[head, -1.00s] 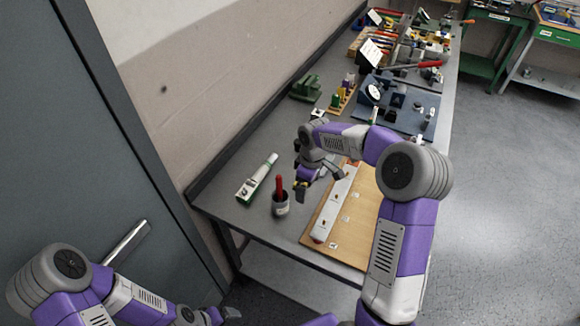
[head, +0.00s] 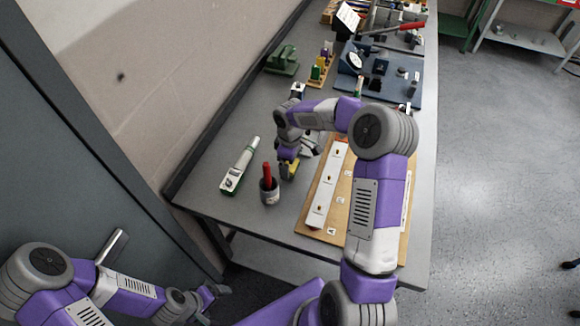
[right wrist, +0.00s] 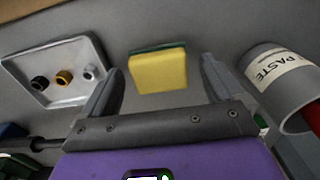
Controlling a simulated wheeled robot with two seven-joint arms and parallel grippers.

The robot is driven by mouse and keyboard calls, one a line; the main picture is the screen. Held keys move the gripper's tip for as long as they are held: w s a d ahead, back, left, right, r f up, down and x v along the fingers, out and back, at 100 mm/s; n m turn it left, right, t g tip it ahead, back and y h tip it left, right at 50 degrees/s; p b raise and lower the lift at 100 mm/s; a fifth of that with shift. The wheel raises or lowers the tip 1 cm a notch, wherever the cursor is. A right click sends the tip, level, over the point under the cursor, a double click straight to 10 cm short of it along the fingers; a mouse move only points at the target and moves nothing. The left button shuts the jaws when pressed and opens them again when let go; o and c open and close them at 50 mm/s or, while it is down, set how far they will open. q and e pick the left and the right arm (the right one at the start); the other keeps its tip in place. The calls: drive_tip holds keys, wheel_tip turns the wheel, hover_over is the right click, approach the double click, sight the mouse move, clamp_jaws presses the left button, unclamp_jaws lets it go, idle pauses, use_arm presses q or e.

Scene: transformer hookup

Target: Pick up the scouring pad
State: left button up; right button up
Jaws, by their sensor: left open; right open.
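The scouring pad (right wrist: 158,72), a yellow block with a dark green layer, lies on the grey bench in the right wrist view. It shows between the two fingers of my right gripper (right wrist: 159,68), with a gap on each side. In the head view a yellow patch of the pad (head: 291,169) shows by my right gripper (head: 299,158), partly hidden by it. My right gripper is open and empty, pointing down at the pad; its exact height above the bench is unclear. My left gripper (head: 215,292) is open and empty, low at the left, away from the bench.
A grey paste pot (head: 269,190) with a red handle stands close beside the pad; its label shows in the right wrist view (right wrist: 277,68). A pale tray (right wrist: 66,72) with small nuts lies on the other side. A wooden board (head: 327,222) and a green-white tool (head: 240,167) lie nearby.

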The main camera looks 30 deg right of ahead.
drive_tip(key=shift+r, duration=0.1)
drive_tip(key=shift+c, duration=0.3)
drive_tip(key=c, duration=1.1)
drive_tip(key=shift+o, duration=0.2)
wheel_tip(320, 180, up, 10)
drive_tip(key=p, duration=0.1)
drive_tip(key=o, duration=0.4)
drive_tip(key=c, duration=0.3)
